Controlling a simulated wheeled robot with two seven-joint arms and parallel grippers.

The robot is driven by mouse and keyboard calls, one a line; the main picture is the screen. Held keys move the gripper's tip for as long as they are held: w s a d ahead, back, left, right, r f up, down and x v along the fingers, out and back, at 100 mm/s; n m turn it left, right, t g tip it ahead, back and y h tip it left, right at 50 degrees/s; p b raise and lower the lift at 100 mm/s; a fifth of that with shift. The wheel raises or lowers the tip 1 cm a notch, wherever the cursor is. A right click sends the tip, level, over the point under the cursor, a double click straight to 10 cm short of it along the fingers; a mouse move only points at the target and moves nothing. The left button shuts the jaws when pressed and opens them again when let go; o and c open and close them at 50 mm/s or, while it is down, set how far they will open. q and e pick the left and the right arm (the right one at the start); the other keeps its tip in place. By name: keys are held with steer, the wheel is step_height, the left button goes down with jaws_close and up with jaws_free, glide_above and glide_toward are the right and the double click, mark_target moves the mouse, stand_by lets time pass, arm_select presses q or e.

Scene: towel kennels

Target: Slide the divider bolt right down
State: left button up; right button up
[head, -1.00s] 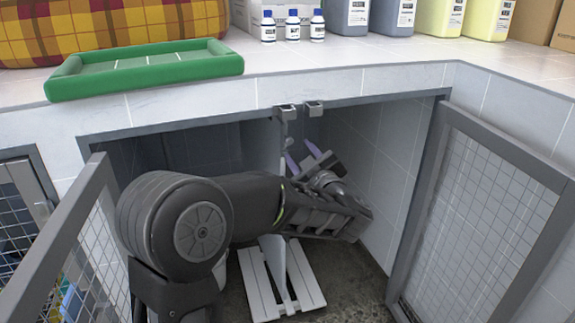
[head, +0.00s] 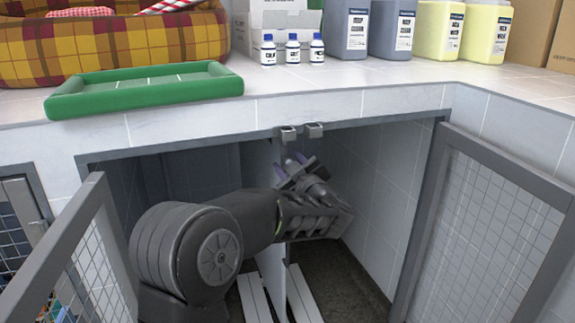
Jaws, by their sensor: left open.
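A light grey divider panel (head: 266,160) stands upright in the middle of the open kennel; my left arm covers much of it. My left gripper (head: 292,165) is inside the kennel, open, with its two purple-tipped fingers pointing up and inward close to the divider. I cannot tell whether the fingers touch it. I cannot make out the divider bolt; the gripper and arm may hide it. Two small grey latch pieces, one on the left (head: 288,134) and one on the right (head: 314,130), sit on the top frame just above the gripper. My right gripper is out of view.
Mesh doors stand open at left (head: 62,245) and right (head: 490,225). White slatted boards (head: 301,297) lie on the kennel floor. Above, the counter holds a green tray (head: 145,90), a plaid bed (head: 110,45), small bottles (head: 292,50) and jugs (head: 440,30).

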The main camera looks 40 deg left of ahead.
arm_select(q)
steer(key=shift+w+a, duration=0.25)
steer(key=shift+a, duration=0.05)
steer(key=shift+c, duration=0.5)
jaws_close()
stand_by(0.8)
